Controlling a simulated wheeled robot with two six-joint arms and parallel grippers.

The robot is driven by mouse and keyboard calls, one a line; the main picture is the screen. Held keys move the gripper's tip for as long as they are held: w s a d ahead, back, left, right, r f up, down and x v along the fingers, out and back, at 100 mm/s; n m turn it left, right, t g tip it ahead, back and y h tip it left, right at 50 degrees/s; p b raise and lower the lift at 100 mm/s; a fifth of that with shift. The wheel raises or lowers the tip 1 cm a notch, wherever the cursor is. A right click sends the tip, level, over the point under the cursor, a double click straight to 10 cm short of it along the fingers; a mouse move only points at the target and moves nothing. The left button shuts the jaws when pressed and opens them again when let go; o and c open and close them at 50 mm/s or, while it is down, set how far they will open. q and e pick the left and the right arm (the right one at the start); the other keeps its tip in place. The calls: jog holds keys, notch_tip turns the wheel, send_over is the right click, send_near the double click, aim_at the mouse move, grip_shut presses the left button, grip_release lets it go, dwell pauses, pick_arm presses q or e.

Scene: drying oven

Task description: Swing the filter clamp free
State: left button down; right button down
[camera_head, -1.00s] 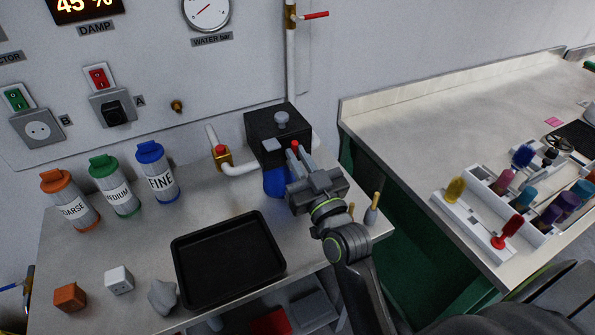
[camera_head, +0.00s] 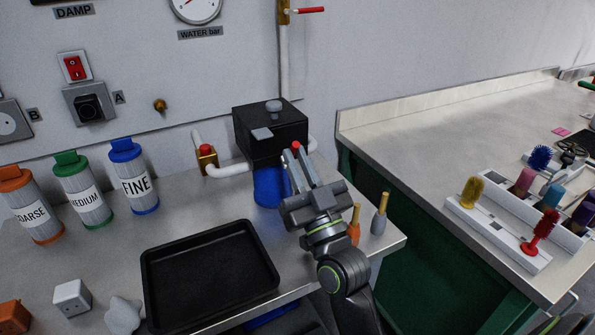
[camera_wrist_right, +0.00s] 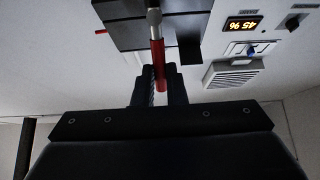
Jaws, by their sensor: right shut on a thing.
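The filter is a black block (camera_head: 255,120) with a grey knob on top and a blue bowl (camera_head: 268,188) below it. The filter clamp's handle has a red end (camera_head: 295,145) at the block's right front. In the right wrist view the red handle (camera_wrist_right: 158,62) runs from a silver rod at the dark block down between my fingers. My right gripper (camera_head: 300,166) is shut on this handle, just in front of the filter's right side. The clamp's hinge is hidden. My left gripper is not in view.
A black tray (camera_head: 208,275) lies in front of the filter. Labelled canisters (camera_head: 135,178) stand at the left. A brass valve with a red cap (camera_head: 206,158) is left of the filter.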

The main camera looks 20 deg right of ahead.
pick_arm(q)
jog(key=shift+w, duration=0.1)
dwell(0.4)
pick_arm(e)
jog(key=c, duration=1.5)
grip_release()
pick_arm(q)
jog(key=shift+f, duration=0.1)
pick_arm(e)
jog(key=shift+o, duration=0.2)
